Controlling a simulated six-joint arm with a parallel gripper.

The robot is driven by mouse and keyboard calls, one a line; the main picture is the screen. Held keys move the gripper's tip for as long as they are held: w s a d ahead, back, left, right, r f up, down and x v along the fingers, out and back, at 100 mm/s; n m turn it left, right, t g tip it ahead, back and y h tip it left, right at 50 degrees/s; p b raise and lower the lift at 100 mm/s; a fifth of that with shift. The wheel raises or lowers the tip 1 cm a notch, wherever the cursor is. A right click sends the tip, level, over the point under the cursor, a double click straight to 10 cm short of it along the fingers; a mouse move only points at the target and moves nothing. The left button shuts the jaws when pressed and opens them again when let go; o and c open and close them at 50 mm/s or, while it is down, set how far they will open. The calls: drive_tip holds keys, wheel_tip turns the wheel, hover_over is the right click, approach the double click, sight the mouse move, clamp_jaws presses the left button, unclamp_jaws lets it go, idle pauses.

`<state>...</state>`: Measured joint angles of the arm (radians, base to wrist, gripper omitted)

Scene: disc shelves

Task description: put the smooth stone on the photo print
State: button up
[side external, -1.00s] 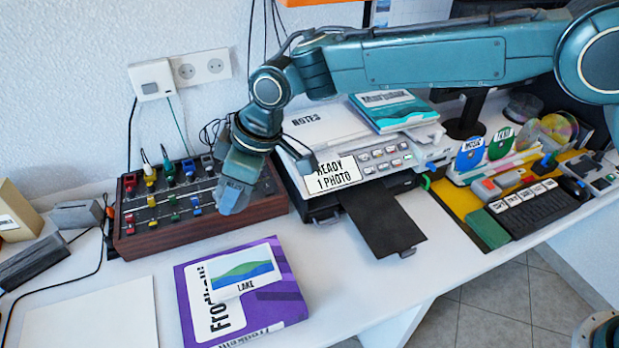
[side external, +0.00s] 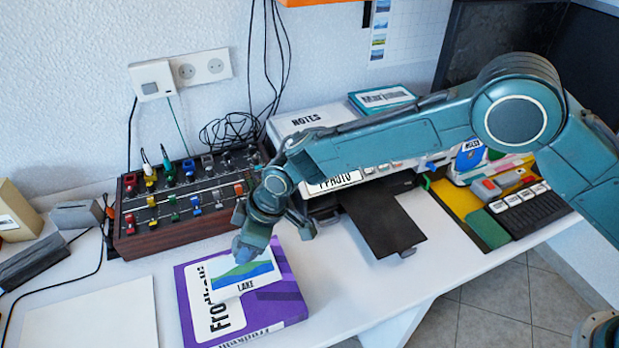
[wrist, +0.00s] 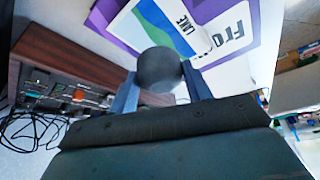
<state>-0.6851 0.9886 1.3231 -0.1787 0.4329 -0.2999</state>
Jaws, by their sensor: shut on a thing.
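The photo print (side external: 243,279), a lake picture labelled LAKE, lies on a purple box (side external: 288,295) at the front of the desk. In the wrist view the print (wrist: 160,20) lies beyond the stone. My gripper (side external: 247,252) is above the print's far part, pointing down. In the wrist view my gripper (wrist: 160,85) is shut on the smooth stone (wrist: 158,68), a dark grey rounded one held between the two fingers. The stone partly covers the print there.
A wooden control box (side external: 155,232) with coloured knobs stands behind and left. A printer with a black output tray (side external: 385,225) stands to the right, partly behind my arm. A pale flat sheet (side external: 90,318) lies at the front left. Bare desk lies right of the purple box.

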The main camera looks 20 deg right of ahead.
drive_tip(key=shift+f, duration=0.35)
drive_tip(key=shift+f, duration=0.1)
drive_tip(key=shift+f, duration=2)
drive_tip(key=shift+f, duration=0.1)
drive_tip(key=o, duration=1.1)
drive_tip(key=shift+v, duration=6.05)
